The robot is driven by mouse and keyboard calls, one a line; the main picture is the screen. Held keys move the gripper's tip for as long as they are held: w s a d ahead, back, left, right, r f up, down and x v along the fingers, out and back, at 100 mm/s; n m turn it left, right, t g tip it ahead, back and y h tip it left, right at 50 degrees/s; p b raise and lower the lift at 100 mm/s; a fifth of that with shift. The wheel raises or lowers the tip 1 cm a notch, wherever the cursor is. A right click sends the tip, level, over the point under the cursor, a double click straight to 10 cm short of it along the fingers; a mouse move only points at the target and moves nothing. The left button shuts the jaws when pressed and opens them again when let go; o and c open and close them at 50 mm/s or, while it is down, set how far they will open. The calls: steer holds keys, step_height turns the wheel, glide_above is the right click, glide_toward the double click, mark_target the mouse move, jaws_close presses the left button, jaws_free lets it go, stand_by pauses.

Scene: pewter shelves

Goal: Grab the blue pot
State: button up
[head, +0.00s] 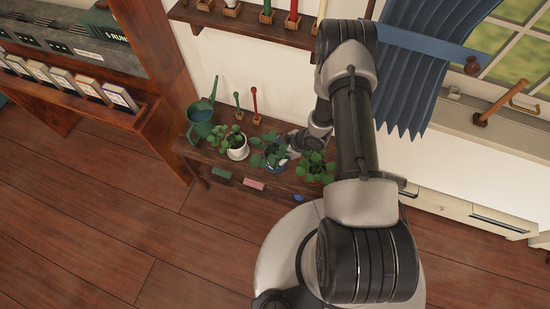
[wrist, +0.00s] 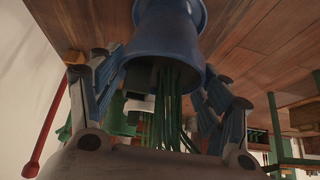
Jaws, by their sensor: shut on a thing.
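The blue pot (head: 275,165) holds a leafy green plant and is at the small wooden bench, between two other potted plants. In the wrist view the blue pot (wrist: 165,45) fills the upper middle, appearing upside down with green stems (wrist: 170,110) below its rim. My gripper (wrist: 163,80) is shut on it, one finger on each side. In the head view my gripper (head: 286,155) reaches the pot from behind and right, partly hidden by leaves. I cannot tell whether the pot's base touches the bench.
A white pot (head: 238,154) with a plant stands close left, and another potted plant (head: 315,169) close right. A green watering can (head: 201,121) stands at the bench's left end. Green and red tools (head: 254,102) stand behind. A wall shelf (head: 242,27) is above; open floor lies in front.

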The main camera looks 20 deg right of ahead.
steer(key=c, duration=0.8)
steer(key=shift+o, duration=0.2)
